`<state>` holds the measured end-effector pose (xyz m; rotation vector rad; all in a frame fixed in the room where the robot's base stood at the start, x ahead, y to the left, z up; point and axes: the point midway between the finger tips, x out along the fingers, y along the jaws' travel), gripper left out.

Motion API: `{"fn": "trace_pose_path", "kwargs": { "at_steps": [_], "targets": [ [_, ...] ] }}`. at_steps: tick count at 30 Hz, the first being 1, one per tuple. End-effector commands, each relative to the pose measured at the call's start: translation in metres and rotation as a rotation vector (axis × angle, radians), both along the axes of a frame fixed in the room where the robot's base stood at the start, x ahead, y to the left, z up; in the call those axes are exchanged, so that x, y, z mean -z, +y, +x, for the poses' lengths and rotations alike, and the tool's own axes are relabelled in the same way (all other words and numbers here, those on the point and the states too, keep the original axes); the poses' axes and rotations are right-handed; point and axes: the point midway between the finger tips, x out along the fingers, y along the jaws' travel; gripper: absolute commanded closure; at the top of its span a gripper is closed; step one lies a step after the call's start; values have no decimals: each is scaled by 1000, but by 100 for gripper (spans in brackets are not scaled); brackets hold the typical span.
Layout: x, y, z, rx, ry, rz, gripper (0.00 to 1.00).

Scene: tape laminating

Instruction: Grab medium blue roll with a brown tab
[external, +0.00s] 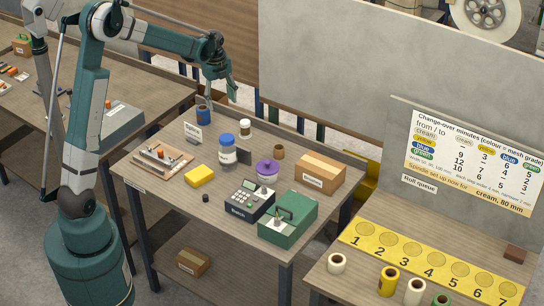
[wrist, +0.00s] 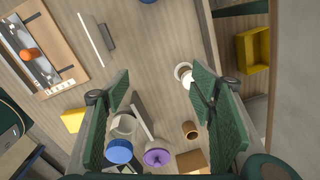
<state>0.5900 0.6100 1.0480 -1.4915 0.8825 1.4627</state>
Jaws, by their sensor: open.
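A blue roll (external: 203,116) stands upright at the back left corner of the middle table in the external view. Only a blue sliver, seemingly the same roll (wrist: 148,1), shows at the top edge of the wrist view. A brown tab is too small to make out. My gripper (external: 230,92) hangs above the table's back edge, a little right of the roll and higher than it. In the wrist view my gripper (wrist: 164,110) has its two green fingers wide apart, with nothing held between them.
Near the roll stand a small sign (external: 193,132) and a white-lidded jar (external: 245,127). A blue-lidded jar (external: 228,150), purple-lidded bowl (external: 267,170), brown cup (external: 279,151) and cardboard box (external: 319,173) stand farther forward. Cream, yellow and green rolls stand on the right table (external: 350,270).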

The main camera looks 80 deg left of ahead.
Motion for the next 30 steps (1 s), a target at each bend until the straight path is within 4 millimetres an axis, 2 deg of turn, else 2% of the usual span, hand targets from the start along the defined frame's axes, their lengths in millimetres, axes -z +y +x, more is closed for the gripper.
{"fn": "trace_pose_path", "kwargs": {
  "at_steps": [1, 6, 12, 15, 21, 30],
  "targets": [
    [5, 15, -5, 15, 9, -4, 45],
    [27, 58, -24, 82, 35, -22, 45],
    [54, 102, -48, 161, 59, -45, 45],
    [64, 117, -59, 189, 68, -55, 45],
    [76, 132, -70, 221, 76, -65, 45],
    [77, 134, -71, 226, 76, -67, 45]
  ]
}}
